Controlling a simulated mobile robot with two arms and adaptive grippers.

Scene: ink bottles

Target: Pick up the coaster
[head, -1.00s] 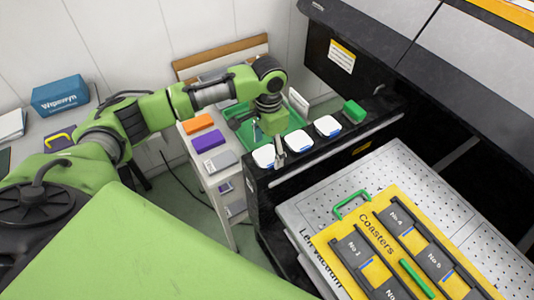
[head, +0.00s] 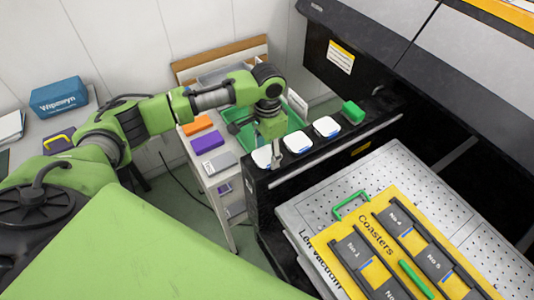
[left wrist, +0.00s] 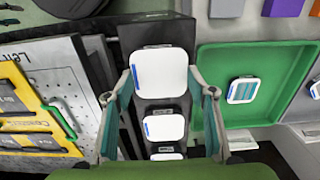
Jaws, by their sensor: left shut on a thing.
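Three white coasters lie in a row along the black machine ledge. My left gripper (head: 276,158) is at the row's left end, pointing down, shut on the end coaster (head: 261,157). In the left wrist view this coaster (left wrist: 160,73) sits between the two fingertips, a blue stripe on its left side. The other two coasters (head: 298,141) (head: 326,127) are free of the gripper; the wrist view shows them below the held one (left wrist: 165,128) (left wrist: 166,156). I cannot tell whether the held coaster is clear of the ledge. My right gripper is out of view.
A green tray (left wrist: 204,64) beside the ledge holds another white coaster (left wrist: 243,90). A green block (head: 353,111) sits at the ledge's right. A yellow Coasters board (head: 377,235) lies on the perforated plate (head: 385,170). A shelf cart with orange and purple boxes (head: 207,141) stands left.

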